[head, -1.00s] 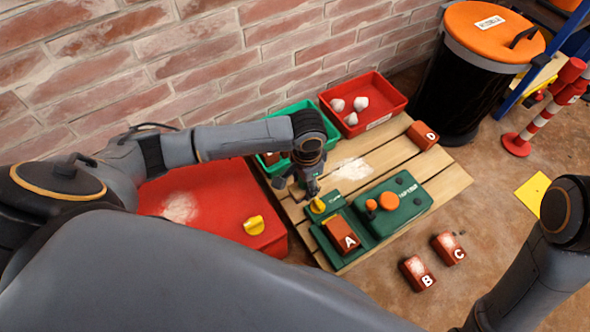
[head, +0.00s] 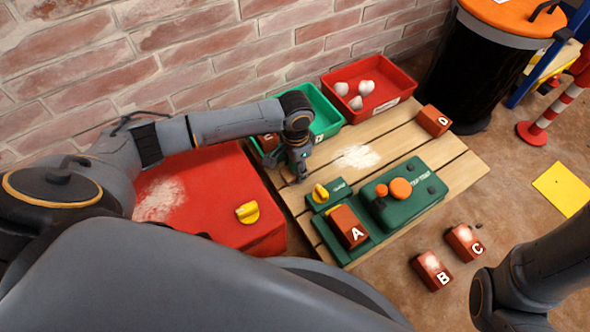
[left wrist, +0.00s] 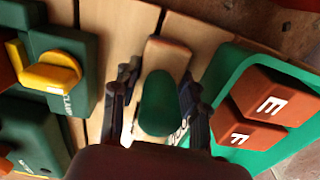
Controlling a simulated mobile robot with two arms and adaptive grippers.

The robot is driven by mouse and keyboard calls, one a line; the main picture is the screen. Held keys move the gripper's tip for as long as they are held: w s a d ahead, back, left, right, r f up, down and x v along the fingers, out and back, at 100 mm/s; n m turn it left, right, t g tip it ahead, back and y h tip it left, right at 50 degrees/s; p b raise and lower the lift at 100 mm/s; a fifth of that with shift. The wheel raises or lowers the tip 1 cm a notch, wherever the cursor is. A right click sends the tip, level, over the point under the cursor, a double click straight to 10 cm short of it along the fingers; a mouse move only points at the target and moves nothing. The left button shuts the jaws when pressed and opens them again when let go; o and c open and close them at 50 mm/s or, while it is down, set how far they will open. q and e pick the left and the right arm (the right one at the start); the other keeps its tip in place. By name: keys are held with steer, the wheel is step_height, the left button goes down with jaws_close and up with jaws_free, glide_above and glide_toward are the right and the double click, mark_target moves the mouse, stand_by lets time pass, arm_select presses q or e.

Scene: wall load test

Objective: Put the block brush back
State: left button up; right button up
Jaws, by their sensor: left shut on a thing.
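My left gripper (head: 298,176) is low over the wooden pallet, between the green bin and the green clamp with its yellow knob. In the left wrist view my left gripper (left wrist: 158,108) is shut on the block brush (left wrist: 159,101), which shows a rounded green part over a pale tan body. Its tan end sticks out beyond the fingers, and its lower part is hidden by the gripper. In the head view the brush is hidden or too small to make out. I cannot tell whether it touches the pallet. My right gripper is not in view.
The green bin (head: 327,118) holds red blocks E (left wrist: 270,103) and F (left wrist: 243,135). The clamp's yellow knob (head: 320,193) and block A (head: 349,228) stand close by. A red bin (head: 398,82) holds white lumps. Bare pallet lies around the white powder patch.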

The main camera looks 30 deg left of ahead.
arm_select(q)
steer(key=o, duration=0.9)
steer(key=shift+r, duration=0.1)
